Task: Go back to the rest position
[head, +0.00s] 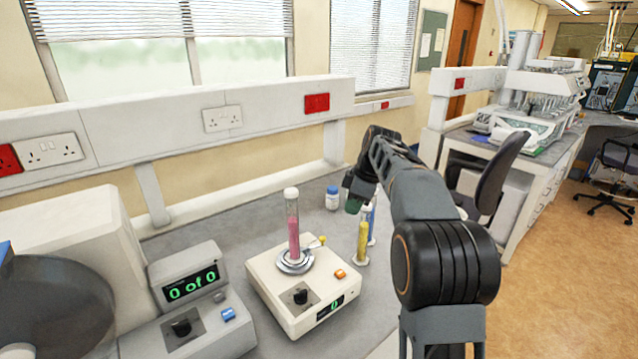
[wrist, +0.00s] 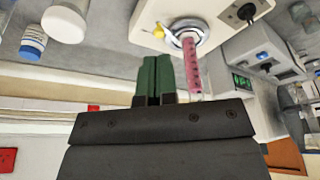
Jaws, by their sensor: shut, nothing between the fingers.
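My gripper (head: 353,206) is at the end of my bent arm, over the grey bench in the head view. It points down, partly hidden by the arm, near a small white bottle and two tubes in stands. In the wrist view the green fingers of my gripper (wrist: 154,75) are together, with nothing held between them. The pink-filled tube (wrist: 193,65) appears to the right of the fingers in that view, apart from them as far as I can tell.
A white device (head: 262,268) holds the upright pink tube (head: 293,225). A yellow tube (head: 362,240), a blue tube (head: 370,222) and a blue-capped bottle (head: 332,198) stand near my gripper. A chair (head: 492,178) is beyond my arm.

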